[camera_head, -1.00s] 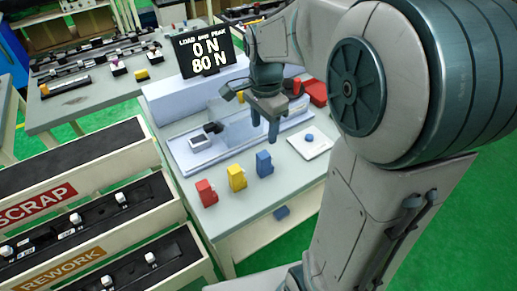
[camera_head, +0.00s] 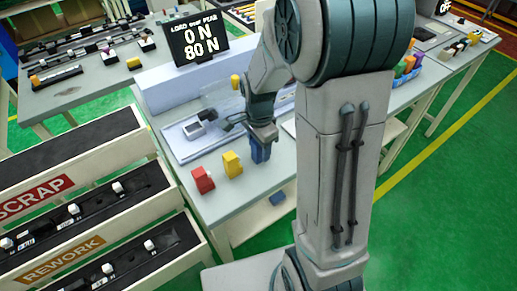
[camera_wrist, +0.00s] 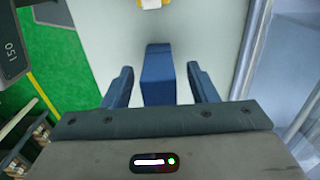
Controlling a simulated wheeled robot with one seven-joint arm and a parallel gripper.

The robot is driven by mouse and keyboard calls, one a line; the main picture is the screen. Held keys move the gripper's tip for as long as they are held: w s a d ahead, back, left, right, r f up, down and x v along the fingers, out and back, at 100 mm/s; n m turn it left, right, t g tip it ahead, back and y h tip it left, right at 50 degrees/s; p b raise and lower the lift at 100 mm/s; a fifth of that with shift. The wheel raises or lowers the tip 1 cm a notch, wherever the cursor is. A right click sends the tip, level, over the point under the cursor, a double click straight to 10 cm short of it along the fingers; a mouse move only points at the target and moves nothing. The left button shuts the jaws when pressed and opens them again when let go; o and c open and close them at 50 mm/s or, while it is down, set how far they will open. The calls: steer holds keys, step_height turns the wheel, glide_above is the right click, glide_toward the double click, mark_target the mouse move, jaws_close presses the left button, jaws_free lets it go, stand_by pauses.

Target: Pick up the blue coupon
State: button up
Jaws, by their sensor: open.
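The blue coupon (camera_head: 259,153) stands on the grey bench at the right end of a row with a yellow coupon (camera_head: 232,164) and a red coupon (camera_head: 203,180). In the wrist view the blue coupon (camera_wrist: 157,76) lies between my two dark blue fingers, with a gap on each side. My gripper (camera_wrist: 160,70) is open around or just above it; its exact height is hard to tell. In the head view my gripper (camera_head: 262,138) hides the top of the coupon.
A test fixture (camera_head: 195,128) with a display (camera_head: 198,45) reading 0 N and 80 N stands behind. SCRAP (camera_head: 45,200) and REWORK (camera_head: 65,258) racks are at left. A blue piece (camera_head: 277,198) lies on the shelf below.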

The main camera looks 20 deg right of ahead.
steer(key=shift+f, duration=0.45)
steer(key=shift+c, duration=0.3)
steer(key=c, duration=1)
steer(key=shift+r, duration=0.1)
